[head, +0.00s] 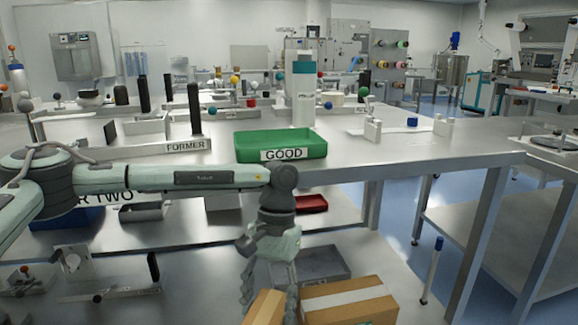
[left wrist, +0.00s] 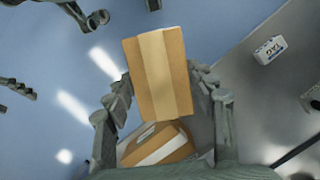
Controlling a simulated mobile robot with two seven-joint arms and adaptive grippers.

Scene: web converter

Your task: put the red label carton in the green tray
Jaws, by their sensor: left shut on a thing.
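The green tray (head: 281,145), marked GOOD, stands on the upper worktop, and its inside looks empty. My left gripper (head: 270,287) hangs low in front of the bench, below the tray. It is shut on a brown carton (head: 263,309) with a tan tape strip. The held carton also shows between the fingers in the left wrist view (left wrist: 158,78). A second brown carton (head: 348,305) with a pale tape strip lies close to the right; it also shows in the left wrist view (left wrist: 162,148). No red label shows on either carton. My right gripper is not in view.
A white bottle (head: 303,95) stands behind the tray, and a FORMER sign (head: 186,146) stands left of it. A small red bin (head: 312,204) and a grey bin (head: 318,263) are below the worktop. The worktop right of the tray has free room.

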